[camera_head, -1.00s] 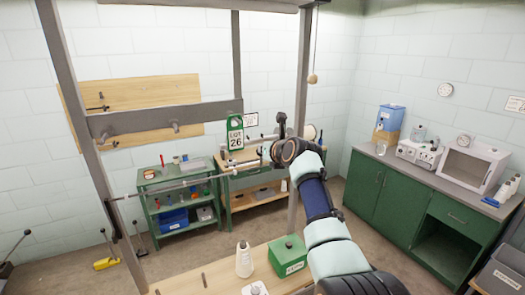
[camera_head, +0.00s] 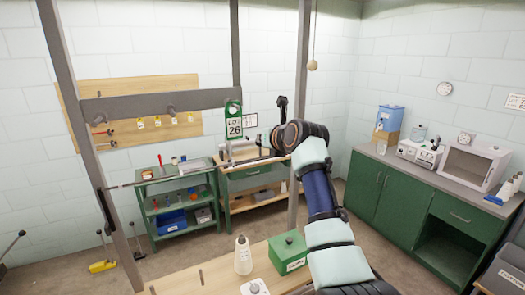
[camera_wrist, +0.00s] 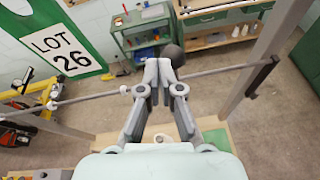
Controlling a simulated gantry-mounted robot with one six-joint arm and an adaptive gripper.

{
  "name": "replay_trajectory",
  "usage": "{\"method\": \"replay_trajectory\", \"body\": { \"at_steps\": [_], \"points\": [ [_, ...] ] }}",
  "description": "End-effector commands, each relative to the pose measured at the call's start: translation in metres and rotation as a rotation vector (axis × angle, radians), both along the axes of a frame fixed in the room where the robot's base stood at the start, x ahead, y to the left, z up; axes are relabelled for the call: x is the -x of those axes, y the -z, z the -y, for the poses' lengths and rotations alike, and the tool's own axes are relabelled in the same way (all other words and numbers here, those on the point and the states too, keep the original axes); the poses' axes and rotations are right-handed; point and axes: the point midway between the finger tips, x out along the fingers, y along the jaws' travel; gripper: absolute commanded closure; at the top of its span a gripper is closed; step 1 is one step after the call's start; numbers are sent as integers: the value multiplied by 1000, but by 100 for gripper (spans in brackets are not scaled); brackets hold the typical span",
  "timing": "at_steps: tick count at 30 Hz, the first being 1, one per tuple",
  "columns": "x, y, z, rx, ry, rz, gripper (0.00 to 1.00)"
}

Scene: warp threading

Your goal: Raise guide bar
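The guide bar (camera_head: 150,183) is a thin grey rod running across the frame at a slight slant. Its left end is near the left post and its right end passes behind my arm. In the wrist view the guide bar (camera_wrist: 222,70) crosses the picture and passes at my gripper (camera_wrist: 158,72). The two fingers are drawn close together over the bar and appear shut on it. A dark round knob (camera_wrist: 173,56) shows just beyond the fingertips. In the head view my wrist hides the fingers.
A green LOT 26 tag (camera_head: 233,122) hangs from the crossbeam (camera_head: 200,98); it is close on the left in the wrist view (camera_wrist: 62,42). A right post (camera_head: 303,60) stands beside my wrist.

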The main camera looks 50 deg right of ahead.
Motion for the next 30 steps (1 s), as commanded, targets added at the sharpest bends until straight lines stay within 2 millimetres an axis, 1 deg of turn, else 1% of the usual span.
{"method": "replay_trajectory", "body": {
  "at_steps": [1, 2, 3, 8, 9, 13, 15, 18, 30],
  "points": [
    [3, -1, -3, 5, -1, 3, 100],
    [2, -15, -3, 4, -1, 3, 100],
    [3, -24, -4, 3, -1, 2, 100],
    [3, -57, -6, 3, 0, 1, 100],
    [3, -68, -6, 2, 0, 0, 100],
    [4, -92, -7, 1, -1, 0, 100],
    [4, -98, -8, 0, -1, -1, 100],
    [4, -102, -8, 0, -1, 0, 100],
    [4, -102, -8, 1, 0, 0, 100]
  ]
}}
